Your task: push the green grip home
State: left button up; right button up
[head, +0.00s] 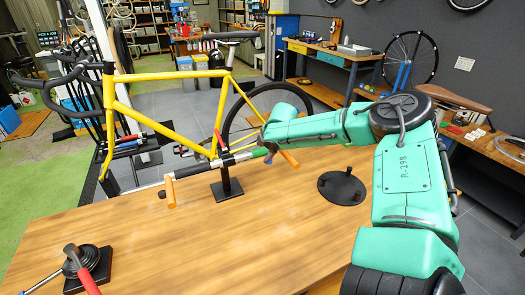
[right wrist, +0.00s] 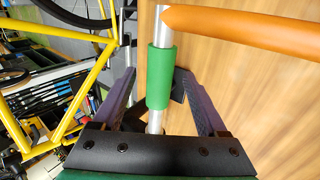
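The green grip (right wrist: 159,75) is a short sleeve around a silver bar (right wrist: 154,121), with bare metal showing on both sides of it. In the head view the green grip (head: 257,152) is near the right end of the bar, which rests on a black stand (head: 228,187) on the table. My right gripper (right wrist: 156,88) is open, with one finger on each side of the bar and the grip. Gaps show between the fingers and the grip. In the head view my right gripper (head: 268,148) is at the bar's right end, partly hidden by the arm. My left gripper is not in view.
An orange handle (right wrist: 240,24) crosses close beyond the grip; another orange handle (head: 170,190) hangs at the bar's left end. A black round plate (head: 341,187) lies to the right. A black base with a red-handled tool (head: 88,278) is front left. The wooden table's middle is clear.

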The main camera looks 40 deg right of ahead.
jog(key=shift+r, duration=0.1)
jog(key=b+v, duration=0.3)
jog(key=v, duration=1.1)
jog(key=shift+r+b, duration=0.2)
jog(key=shift+b, duration=0.1)
jog(key=shift+s+a, duration=0.1)
